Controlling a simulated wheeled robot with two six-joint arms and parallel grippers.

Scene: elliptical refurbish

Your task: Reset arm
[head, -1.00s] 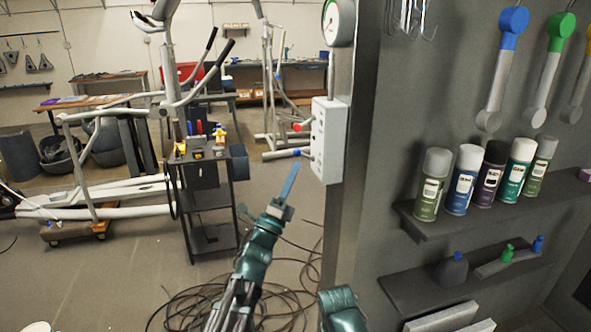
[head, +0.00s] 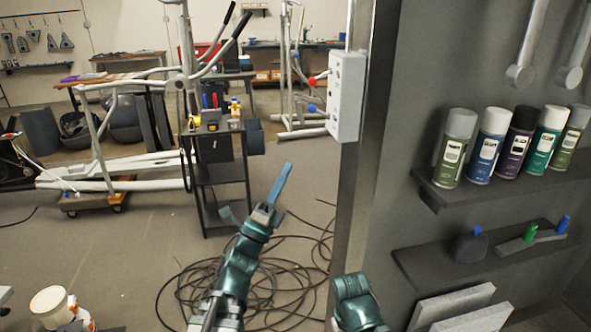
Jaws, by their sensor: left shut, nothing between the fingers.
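My left arm reaches up from the bottom centre of the head view. Its gripper (head: 279,187) is shut and empty, with its blue fingers pointing up and slightly right over open floor. It touches nothing that I can see. Part of my right arm (head: 357,300) shows at the bottom, right of centre, in front of the grey wall's edge. Its gripper is outside the picture.
A black tool cart (head: 219,180) stands beyond my left gripper. A coiled black cable (head: 285,270) lies on the floor. At the right, a grey wall holds spray cans (head: 455,148) on an upper shelf (head: 480,196) and a lower shelf (head: 470,267). A white bucket (head: 47,305) is at lower left.

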